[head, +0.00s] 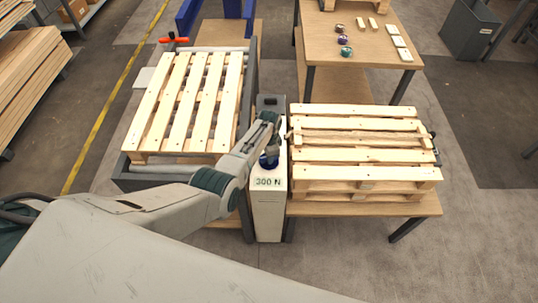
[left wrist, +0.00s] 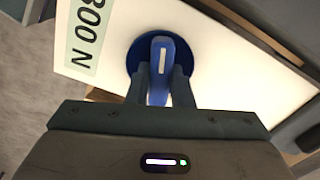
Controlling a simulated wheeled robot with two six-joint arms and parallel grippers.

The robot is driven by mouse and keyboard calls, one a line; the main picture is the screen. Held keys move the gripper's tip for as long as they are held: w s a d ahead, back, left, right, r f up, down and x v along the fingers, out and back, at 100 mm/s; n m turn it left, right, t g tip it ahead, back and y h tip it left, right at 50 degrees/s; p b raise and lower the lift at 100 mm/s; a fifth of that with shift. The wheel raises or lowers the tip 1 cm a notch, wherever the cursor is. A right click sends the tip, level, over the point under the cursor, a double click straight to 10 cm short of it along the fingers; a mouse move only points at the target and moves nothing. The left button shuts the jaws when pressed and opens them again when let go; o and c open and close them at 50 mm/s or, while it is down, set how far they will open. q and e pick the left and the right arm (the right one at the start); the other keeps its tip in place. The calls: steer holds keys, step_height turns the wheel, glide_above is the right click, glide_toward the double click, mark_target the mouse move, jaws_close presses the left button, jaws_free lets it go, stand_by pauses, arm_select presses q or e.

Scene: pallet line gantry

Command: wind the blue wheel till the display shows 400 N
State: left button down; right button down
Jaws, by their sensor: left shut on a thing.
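The blue wheel (head: 269,163) sits on top of a narrow white post (head: 268,212) between the two pallet stations. In the left wrist view the wheel (left wrist: 185,52) is a dark blue disc with a raised blue grip bar (left wrist: 160,50) bearing a pale stripe. My left gripper (left wrist: 160,88) is shut on that bar, one finger on each side. In the head view the gripper (head: 270,147) partly hides the wheel. The display (left wrist: 88,33) also shows in the left wrist view, turned sideways. My right gripper is out of view.
A slatted pallet (head: 190,95) lies on the left station, with a red-orange handle (head: 174,40) behind. Stacked pallets (head: 365,155) stand close on the right. A rear table (head: 375,48) holds small coloured parts and pale blocks. Grey floor is open at front right.

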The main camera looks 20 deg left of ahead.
arm_select(q)
steer(key=shift+w+r, duration=0.15)
steer(key=c, duration=1.3)
jaws_free()
steer(key=shift+r, duration=0.45)
step_height(320, 180, up, 10)
steer(key=shift+f, duration=0.1)
